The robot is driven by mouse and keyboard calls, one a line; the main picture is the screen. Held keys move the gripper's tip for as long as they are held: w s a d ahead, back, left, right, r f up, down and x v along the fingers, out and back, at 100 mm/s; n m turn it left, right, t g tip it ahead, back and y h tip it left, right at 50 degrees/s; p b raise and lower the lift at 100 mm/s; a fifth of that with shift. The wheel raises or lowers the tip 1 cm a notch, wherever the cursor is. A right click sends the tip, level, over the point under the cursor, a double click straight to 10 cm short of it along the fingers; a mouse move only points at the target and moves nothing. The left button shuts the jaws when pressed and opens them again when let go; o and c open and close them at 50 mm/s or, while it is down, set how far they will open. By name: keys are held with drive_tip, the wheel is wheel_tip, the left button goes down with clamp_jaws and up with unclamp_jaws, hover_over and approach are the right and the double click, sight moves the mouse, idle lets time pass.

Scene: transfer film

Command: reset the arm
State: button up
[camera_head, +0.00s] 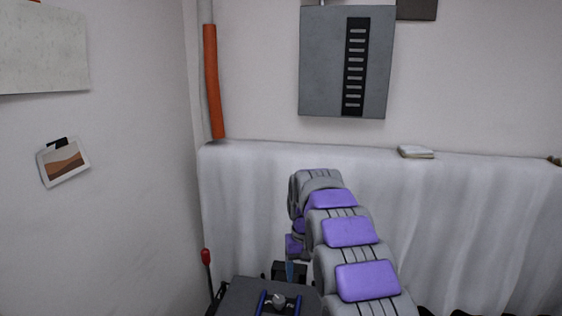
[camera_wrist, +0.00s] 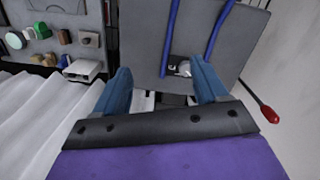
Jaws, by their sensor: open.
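My arm (camera_head: 350,232), grey with purple pads, reaches forward and bends down in the head view. My gripper (camera_wrist: 163,82) shows in the wrist view as two blue fingers spread wide apart, with nothing held between them. In the head view the gripper is mostly hidden behind my arm; a bit of blue finger shows low beside it. Below the fingers is a grey panel (camera_wrist: 150,30) with two blue rails, also in the head view (camera_head: 240,294). A small pale knob-like object (camera_wrist: 184,68) lies on it near the right finger.
A white cloth-covered surface (camera_head: 250,190) stands ahead, with a small white block (camera_head: 415,152) on top. A grey vented box (camera_head: 325,60) and an orange pipe (camera_head: 213,80) are on the walls. A red-tipped lever (camera_head: 205,256) rises beside the panel.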

drive_tip(key=s+d+f+b, duration=0.1)
drive_tip(key=s+d+b, duration=0.15)
drive_tip(key=s, duration=0.55)
drive_tip(key=s+d+f+m+b, duration=0.1)
drive_tip(key=s+f+b, duration=0.15)
drive_tip(key=s, duration=0.45)
drive_tip(key=s+d+b, duration=0.2)
drive_tip(key=s+b, duration=0.2)
drive_tip(key=s, duration=0.4)
drive_tip(key=s+f+b, duration=0.2)
drive_tip(key=s+f, duration=0.2)
drive_tip(key=s, duration=0.3)
drive_tip(key=s+d+f+b, duration=0.1)
drive_tip(key=s+f+b, duration=0.1)
drive_tip(key=s+f, duration=0.2)
drive_tip(key=s+d+f+g+b, duration=0.1)
drive_tip(key=s+f, duration=0.3)
drive_tip(key=s, duration=0.7)
drive_tip(key=shift+d+f+m+b, duration=0.15)
drive_tip(key=shift+f+m+b, duration=0.2)
drive_tip(key=shift+b, duration=0.45)
drive_tip(key=shift+s, duration=0.1)
